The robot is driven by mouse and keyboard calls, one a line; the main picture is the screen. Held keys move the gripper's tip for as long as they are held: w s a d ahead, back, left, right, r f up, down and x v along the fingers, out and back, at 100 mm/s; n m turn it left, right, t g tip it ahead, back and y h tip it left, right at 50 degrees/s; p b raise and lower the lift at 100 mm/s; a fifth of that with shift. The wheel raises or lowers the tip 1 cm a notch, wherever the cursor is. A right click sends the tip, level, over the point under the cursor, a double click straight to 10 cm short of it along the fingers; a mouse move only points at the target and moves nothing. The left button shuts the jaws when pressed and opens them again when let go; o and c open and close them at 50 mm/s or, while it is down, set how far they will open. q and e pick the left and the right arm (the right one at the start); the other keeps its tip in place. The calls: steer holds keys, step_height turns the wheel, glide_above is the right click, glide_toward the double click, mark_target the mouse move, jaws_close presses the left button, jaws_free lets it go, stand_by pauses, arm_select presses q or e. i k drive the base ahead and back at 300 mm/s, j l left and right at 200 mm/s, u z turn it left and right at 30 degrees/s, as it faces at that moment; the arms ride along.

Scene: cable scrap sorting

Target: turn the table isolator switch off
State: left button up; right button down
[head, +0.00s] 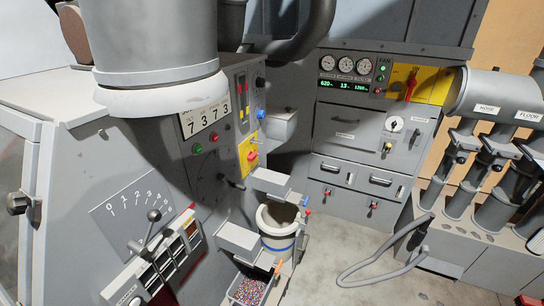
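No gripper of mine shows in the head view. Two yellow plates with red handles are in sight, and I cannot read which is the table isolator. One yellow plate (430,88) is on the back cabinet at upper right; its red handle (411,83) stands roughly upright. The other, smaller yellow plate (246,146) is on the side panel of the left machine, below a blue knob (260,114); its red handle (252,156) looks roughly sideways. Nothing touches either handle.
A large grey cylinder (150,40) hangs at upper left. A lever console (160,262) juts out at lower left. A white bucket (279,221) and a bin of granules (248,290) stand at the middle. Pipes (500,95) crowd the right; floor is open between.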

mark_target(250, 155)
steer(key=i+l, duration=0.2)
steer(key=l, duration=0.15)
steer(key=i+l+u, duration=0.1)
steer(key=l, duration=0.3)
steer(key=i+l, duration=0.25)
steer(key=l, duration=0.15)
steer(key=i+l+u, duration=0.1)
steer(key=l, duration=0.25)
steer(key=i, duration=0.1)
